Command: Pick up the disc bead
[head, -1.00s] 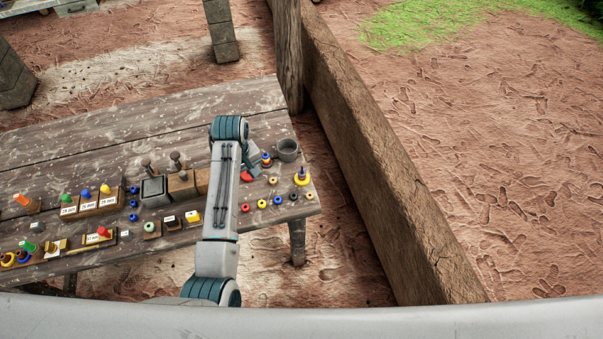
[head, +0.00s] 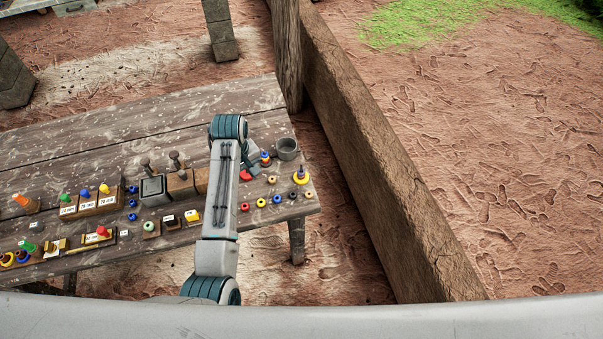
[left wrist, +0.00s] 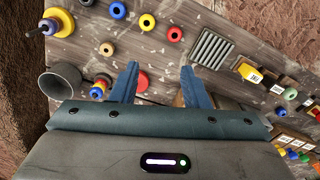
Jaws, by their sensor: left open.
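Several small ring-shaped beads lie on the wooden table (head: 100,128): a red bead (head: 245,208), a yellow bead (head: 261,203), a blue bead (head: 277,200) and a tan bead (head: 272,180). I cannot tell which is the disc bead. In the left wrist view are the blue bead (left wrist: 119,10), a yellow bead with a dark centre (left wrist: 147,22), the red bead (left wrist: 174,34) and the tan bead (left wrist: 106,49). My left gripper (left wrist: 158,85) is open above the table, its fingers apart. A red piece (left wrist: 142,82) shows between them, near the left finger. My right gripper is not seen.
A grey cup (head: 287,149) and a yellow-based ring stack (head: 301,175) stand near the table's right end. A slotted grey plate (left wrist: 210,48) lies beside the beads. Labelled blocks with coloured pegs (head: 88,200) stand at left. A heavy timber beam (head: 375,150) runs beyond the table.

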